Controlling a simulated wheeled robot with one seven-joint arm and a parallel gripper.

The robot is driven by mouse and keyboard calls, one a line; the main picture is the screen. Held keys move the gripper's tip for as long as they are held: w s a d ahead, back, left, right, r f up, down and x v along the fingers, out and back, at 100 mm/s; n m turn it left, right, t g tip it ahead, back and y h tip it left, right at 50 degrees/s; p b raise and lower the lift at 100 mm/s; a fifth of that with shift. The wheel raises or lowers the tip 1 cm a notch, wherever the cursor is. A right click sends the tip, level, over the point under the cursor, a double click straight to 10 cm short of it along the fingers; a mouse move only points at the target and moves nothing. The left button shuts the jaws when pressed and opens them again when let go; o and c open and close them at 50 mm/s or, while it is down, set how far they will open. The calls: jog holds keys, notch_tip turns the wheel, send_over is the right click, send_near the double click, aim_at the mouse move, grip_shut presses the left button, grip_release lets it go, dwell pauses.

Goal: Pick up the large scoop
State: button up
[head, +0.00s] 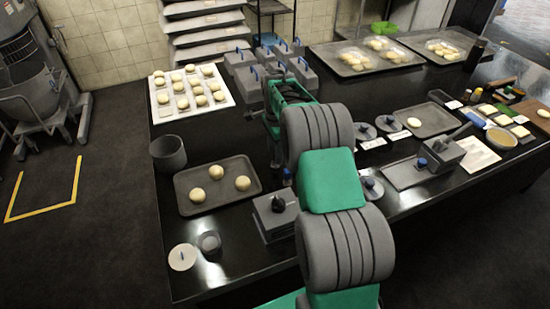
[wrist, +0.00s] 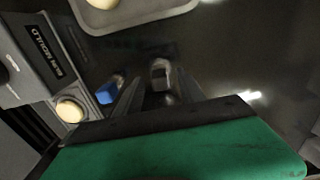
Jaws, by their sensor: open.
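My gripper (wrist: 155,93) is open in the wrist view, with its two dark fingers pointing down to the black table. A small grey metallic piece (wrist: 161,73) shows between and just beyond the fingertips; it may be part of a scoop, but I cannot tell, nor whether a finger touches it. A blue piece (wrist: 108,91) lies just left of the fingers. In the head view my arm hides most of the gripper and the spot below it. I cannot pick out the large scoop for certain in either view.
A grey tray with three dough balls (head: 190,209) lies left of my arm, beside a grey box with a black knob (head: 272,222). Lidded grey bins (head: 243,72) stand behind. A box lettered as a bun mould (wrist: 36,48) is close at left in the wrist view.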

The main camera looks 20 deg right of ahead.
jog(key=shift+f, duration=0.4)
jog(key=shift+c, duration=0.6)
grip_shut()
